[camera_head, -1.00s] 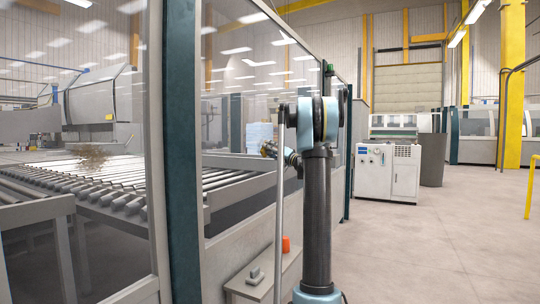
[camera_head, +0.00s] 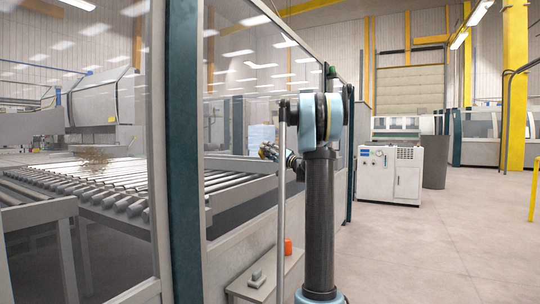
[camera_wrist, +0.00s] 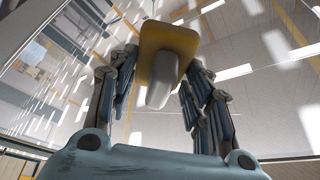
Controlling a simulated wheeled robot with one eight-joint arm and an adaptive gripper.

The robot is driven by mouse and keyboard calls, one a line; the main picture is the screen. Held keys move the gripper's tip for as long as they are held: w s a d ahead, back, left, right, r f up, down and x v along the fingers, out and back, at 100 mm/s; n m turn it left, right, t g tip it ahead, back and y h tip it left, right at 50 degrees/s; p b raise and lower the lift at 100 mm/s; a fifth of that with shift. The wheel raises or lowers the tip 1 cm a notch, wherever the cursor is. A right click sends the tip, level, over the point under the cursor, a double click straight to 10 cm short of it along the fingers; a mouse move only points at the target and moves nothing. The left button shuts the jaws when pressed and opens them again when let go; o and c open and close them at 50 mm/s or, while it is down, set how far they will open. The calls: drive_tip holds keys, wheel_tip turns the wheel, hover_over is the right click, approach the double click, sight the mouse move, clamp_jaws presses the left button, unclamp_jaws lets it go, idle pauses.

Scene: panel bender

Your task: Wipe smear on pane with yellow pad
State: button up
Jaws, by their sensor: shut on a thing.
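A brown smear (camera_head: 93,159) shows on the glass pane (camera_head: 80,225) at the left of the head view. My gripper (camera_head: 268,151) is small there, beyond the upright of my arm, by the long glass side. In the wrist view my gripper (camera_wrist: 163,76) has its fingers on both sides of the grey handle (camera_wrist: 162,84) of the yellow pad (camera_wrist: 170,38). It is shut on that handle, and the pad's broad face points away from the palm. Whether the pad touches glass cannot be told.
A dark teal post (camera_head: 185,150) stands between the panes. Rollers (camera_head: 110,190) lie behind the glass. A small shelf (camera_head: 262,285) with an orange cup (camera_head: 288,247) and a grey block (camera_head: 257,279) is below my arm. The floor (camera_head: 440,240) at right is clear.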

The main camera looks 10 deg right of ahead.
drive_tip(key=shift+s+a+r, duration=0.35)
drive_tip(key=shift+s+a, duration=0.15)
drive_tip(key=shift+s, duration=0.2)
drive_tip(key=shift+s+a+r, duration=0.3)
drive_tip(key=shift+s+a, duration=0.15)
drive_tip(key=shift+s, duration=0.25)
drive_tip(key=shift+w+d, duration=0.5)
drive_tip(key=shift+w, duration=0.3)
drive_tip(key=shift+w+d, duration=0.45)
drive_tip(key=shift+w, duration=0.35)
drive_tip(key=shift+w+d, duration=1.15)
drive_tip(key=shift+w, duration=0.25)
drive_tip(key=shift+d, duration=0.1)
drive_tip(key=shift+s+d, duration=0.9)
drive_tip(key=shift+d, duration=0.3)
drive_tip(key=shift+s+d, duration=0.9)
drive_tip(key=shift+d, duration=0.25)
drive_tip(key=shift+s+d, duration=0.45)
drive_tip(key=shift+d, duration=0.15)
drive_tip(key=shift+s+d, duration=0.4)
drive_tip(key=shift+d, duration=0.2)
